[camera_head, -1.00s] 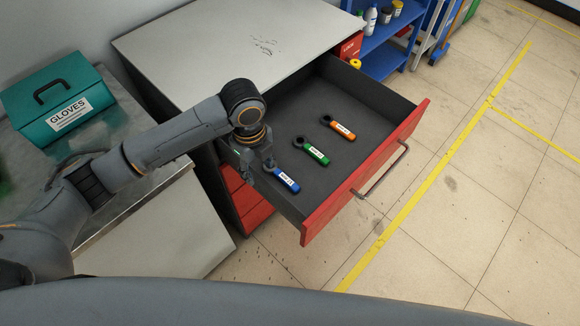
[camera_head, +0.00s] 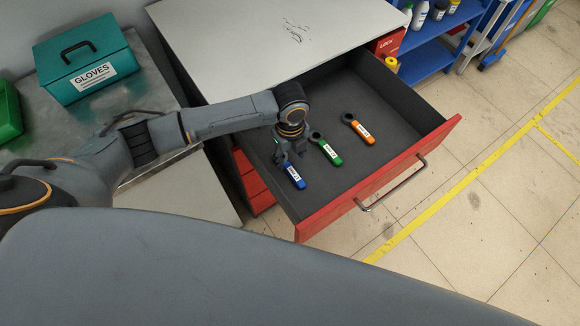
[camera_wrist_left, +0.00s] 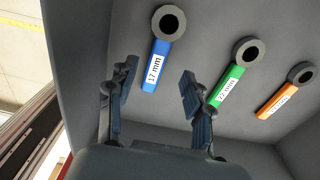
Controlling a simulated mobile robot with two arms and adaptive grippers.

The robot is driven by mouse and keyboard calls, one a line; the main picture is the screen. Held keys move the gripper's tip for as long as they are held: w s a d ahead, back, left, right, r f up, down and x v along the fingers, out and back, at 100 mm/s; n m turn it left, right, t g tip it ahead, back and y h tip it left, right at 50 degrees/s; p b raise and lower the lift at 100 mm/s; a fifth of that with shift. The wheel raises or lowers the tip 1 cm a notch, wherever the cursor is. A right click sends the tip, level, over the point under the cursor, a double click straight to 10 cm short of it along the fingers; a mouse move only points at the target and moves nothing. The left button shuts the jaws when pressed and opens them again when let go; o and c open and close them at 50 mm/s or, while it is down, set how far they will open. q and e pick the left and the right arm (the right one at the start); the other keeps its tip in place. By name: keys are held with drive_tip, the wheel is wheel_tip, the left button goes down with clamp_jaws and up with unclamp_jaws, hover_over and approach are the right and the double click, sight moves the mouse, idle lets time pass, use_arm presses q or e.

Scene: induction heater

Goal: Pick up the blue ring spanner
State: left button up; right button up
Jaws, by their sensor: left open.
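The blue ring spanner (camera_head: 294,176), labelled 17 mm, lies on the floor of the open drawer (camera_head: 393,122), the leftmost of three spanners. In the head view my left gripper (camera_head: 284,154) hangs over its ring end, which is partly hidden. In the left wrist view the gripper (camera_wrist_left: 158,80) is open and empty. The blue spanner (camera_wrist_left: 158,60) shows ahead of the fingers, its labelled handle end between the fingertips in the picture and its ring beyond. I cannot tell the exact height gap. My right gripper is not in view.
A green spanner (camera_head: 327,150) and an orange spanner (camera_head: 359,130) lie to the right in the drawer. The drawer's red front (camera_head: 385,178) and dark side walls bound the space. A worktop (camera_head: 260,40) lies behind. A teal gloves box (camera_head: 84,65) stands at left.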

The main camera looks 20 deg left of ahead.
sight(290, 168)
use_arm(q)
drive_tip(key=shift+f, duration=0.35)
wheel_tip(290, 168, down, 4)
drive_tip(key=shift+s+r+p, duration=0.15)
drive_tip(key=shift+r+p, duration=0.05)
drive_tip(key=shift+p, duration=0.5)
drive_tip(key=shift+f, duration=0.5)
clamp_jaws()
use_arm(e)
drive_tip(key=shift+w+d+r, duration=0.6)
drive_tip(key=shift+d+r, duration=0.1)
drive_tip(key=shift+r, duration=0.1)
